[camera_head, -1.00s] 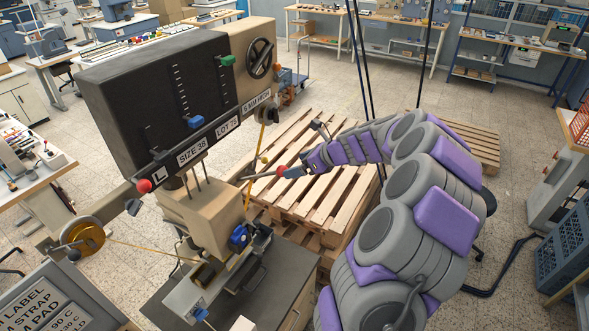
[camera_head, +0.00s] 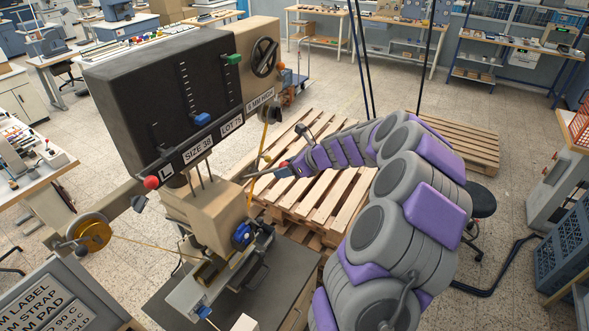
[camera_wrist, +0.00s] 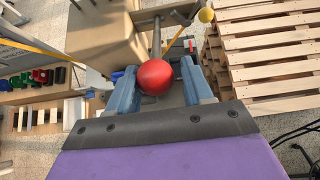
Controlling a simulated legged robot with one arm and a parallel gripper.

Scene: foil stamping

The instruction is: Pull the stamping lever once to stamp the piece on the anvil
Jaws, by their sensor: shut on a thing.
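My gripper (camera_head: 284,171) is at the right side of the stamping press (camera_head: 215,215). Its blue fingers (camera_wrist: 124,92) are shut on the red ball knob (camera_wrist: 155,77) of the lever, which shows clearly between them in the wrist view. The grey lever rod (camera_head: 262,174) runs from the knob towards the press body; it also shows in the wrist view (camera_wrist: 156,40). The anvil area (camera_head: 207,270) is low at the front of the press. I cannot make out the piece on it.
A second red ball (camera_head: 151,182) is on the press's left front. A gold foil reel (camera_head: 92,236) feeds a strip across. Wooden pallets (camera_head: 325,190) lie behind and below my gripper. A grey sign (camera_head: 65,305) stands at the lower left.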

